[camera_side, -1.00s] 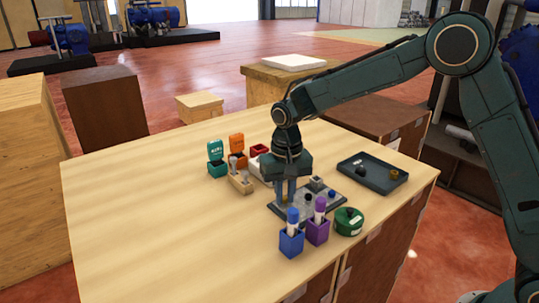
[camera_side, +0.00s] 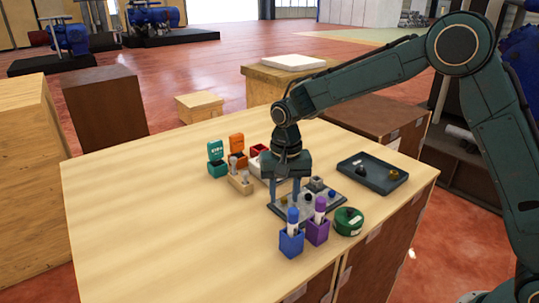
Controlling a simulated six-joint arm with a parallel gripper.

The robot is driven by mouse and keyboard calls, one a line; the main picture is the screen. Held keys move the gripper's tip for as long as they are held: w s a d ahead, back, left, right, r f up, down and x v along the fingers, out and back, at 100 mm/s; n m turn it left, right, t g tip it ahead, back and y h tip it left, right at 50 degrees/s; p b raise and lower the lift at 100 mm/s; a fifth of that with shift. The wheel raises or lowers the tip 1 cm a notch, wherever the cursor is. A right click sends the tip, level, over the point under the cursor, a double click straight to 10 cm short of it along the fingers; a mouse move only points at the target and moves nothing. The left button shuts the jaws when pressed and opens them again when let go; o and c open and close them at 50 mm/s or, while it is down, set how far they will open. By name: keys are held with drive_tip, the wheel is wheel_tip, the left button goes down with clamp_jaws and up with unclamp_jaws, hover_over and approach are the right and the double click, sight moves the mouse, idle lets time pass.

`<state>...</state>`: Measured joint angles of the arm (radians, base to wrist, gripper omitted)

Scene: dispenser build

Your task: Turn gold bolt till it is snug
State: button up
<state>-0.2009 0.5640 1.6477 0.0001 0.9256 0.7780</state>
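My gripper (camera_side: 288,193) points straight down over the left part of a grey plate (camera_side: 330,206) on the wooden table. Its fingertips are low, close to the plate. The fingers and hand cover the spot below them. I cannot make out the gold bolt there, nor whether the fingers grip anything. A dark blue knob-like part (camera_side: 332,195) and a small grey block (camera_side: 316,184) show on the plate to the right of the gripper.
Blue (camera_side: 291,242) and purple (camera_side: 317,230) holders with tubes stand in front of the plate, beside a green round container (camera_side: 348,221). A dark tray (camera_side: 372,184) with small parts is at right. Teal (camera_side: 217,167) and orange (camera_side: 237,153) boxes and a wooden rack (camera_side: 241,185) are behind left. The table's left is clear.

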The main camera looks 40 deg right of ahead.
sight(285, 199)
idle(0.3)
wheel_tip(285, 199, up, 14)
idle(0.8)
drive_tip(key=shift+f, duration=0.1)
drive_tip(key=s+d+r+n+t, duration=0.1)
drive_tip(key=s+d+r+n, duration=0.15)
drive_tip(key=s, duration=0.55)
drive_tip(key=s+d+r+n+t, duration=0.1)
drive_tip(key=s+d+r+t, duration=0.1)
drive_tip(key=s+d+r, duration=0.35)
drive_tip(key=s+d+f+n+t, duration=0.1)
drive_tip(key=s+f, duration=0.2)
drive_tip(key=s, duration=0.5)
drive_tip(key=s+f+n+t, duration=0.1)
drive_tip(key=s+f+n, duration=0.1)
drive_tip(key=s, duration=0.6)
drive_tip(key=shift+s+d+f+t, duration=0.3)
drive_tip(key=shift+d+f, duration=0.1)
drive_tip(key=shift+f, duration=0.3)
